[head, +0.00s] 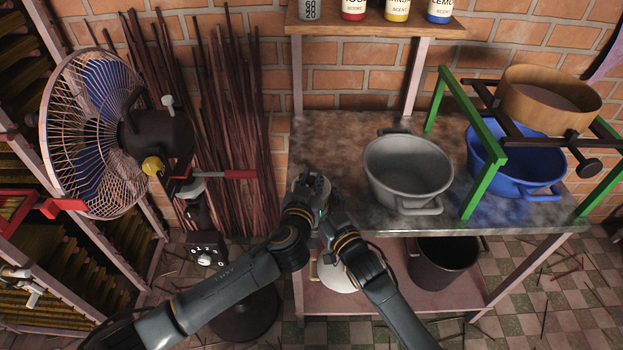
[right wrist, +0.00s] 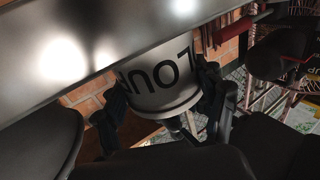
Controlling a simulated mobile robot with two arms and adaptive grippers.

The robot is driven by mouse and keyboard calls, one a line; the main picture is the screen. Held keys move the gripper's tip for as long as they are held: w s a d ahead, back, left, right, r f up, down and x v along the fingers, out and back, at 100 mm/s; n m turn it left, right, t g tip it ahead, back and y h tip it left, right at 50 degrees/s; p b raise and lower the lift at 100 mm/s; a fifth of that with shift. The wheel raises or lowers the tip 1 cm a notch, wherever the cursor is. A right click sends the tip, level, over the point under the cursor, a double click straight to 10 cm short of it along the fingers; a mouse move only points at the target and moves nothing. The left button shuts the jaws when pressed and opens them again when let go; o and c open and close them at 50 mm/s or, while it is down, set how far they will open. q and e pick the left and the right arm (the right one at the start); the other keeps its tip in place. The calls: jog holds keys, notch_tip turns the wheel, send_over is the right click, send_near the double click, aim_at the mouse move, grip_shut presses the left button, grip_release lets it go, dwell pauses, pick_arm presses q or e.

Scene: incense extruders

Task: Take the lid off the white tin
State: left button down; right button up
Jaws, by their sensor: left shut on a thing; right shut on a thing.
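The white tin (right wrist: 160,80) fills the middle of the right wrist view, its dark lettering upside down there. My right gripper (right wrist: 163,108) has a dark finger on each side of it and is shut on the tin. A pale rim, the lid (right wrist: 168,111), shows at the tin's lower end in this view, with dark gripper parts close against it. In the head view, my left gripper (head: 312,182) is shut on the lid, over the table's left end. The right gripper (head: 332,212) is just beside it. The two grippers hide most of the tin there, so I cannot see any gap under the lid.
A grey pot (head: 408,165) stands on the metal table (head: 345,130) to the right. A blue pot (head: 535,178) sits beyond it under a green frame (head: 452,95) holding a wooden sieve (head: 548,100). A fan (head: 95,130) and dark sticks (head: 235,150) stand left.

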aim_at(311, 178)
pick_arm(q)
jog(key=shift+r, duration=0.25)
dwell(0.4)
jog(key=shift+r, duration=0.9)
jog(key=shift+r, duration=2)
pick_arm(e)
jog(key=o, duration=1.8)
jog(key=shift+c, duration=0.2)
jog(key=shift+s, duration=0.1)
